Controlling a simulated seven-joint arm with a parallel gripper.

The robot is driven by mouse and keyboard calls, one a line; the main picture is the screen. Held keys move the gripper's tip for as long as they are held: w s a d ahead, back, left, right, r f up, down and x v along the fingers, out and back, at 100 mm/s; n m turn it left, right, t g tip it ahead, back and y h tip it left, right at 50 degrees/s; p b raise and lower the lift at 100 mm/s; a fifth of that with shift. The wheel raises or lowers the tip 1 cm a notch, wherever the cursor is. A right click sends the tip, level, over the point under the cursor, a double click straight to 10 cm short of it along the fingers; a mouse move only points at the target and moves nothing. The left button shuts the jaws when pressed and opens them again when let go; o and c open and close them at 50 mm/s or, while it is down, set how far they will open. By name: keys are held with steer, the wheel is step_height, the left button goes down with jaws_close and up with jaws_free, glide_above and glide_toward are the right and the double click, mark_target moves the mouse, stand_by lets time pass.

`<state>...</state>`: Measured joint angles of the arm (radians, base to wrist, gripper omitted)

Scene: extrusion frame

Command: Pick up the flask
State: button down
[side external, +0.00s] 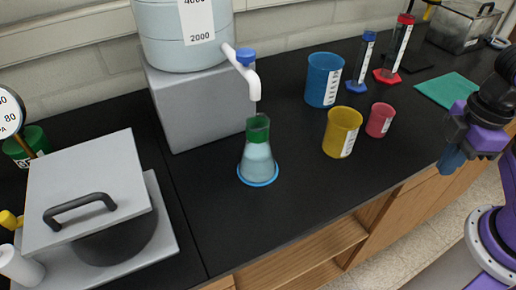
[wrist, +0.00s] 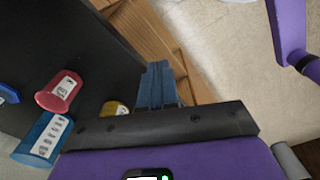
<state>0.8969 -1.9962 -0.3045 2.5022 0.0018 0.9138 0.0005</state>
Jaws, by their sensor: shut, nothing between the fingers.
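The flask (side external: 258,160) is conical with pale blue liquid and a green neck. It stands upright on a blue ring on the black bench, under the white spout of a large container, in the side view. It does not show in the wrist view. My gripper (side external: 449,167) is far to the right of the flask, at the bench's front edge. Its blue fingers are together and empty, and they also show in the wrist view (wrist: 157,72).
A yellow beaker (side external: 341,132), a red beaker (side external: 380,120) and a blue beaker (side external: 322,80) stand between flask and gripper. The spout (side external: 243,72) hangs above the flask. A grey lidded box (side external: 85,200) is at left. Bench right of the flask's front is clear.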

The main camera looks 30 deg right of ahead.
mark_target(250, 130)
steer(key=c, duration=0.5)
jaws_free()
steer(key=shift+c, duration=0.2)
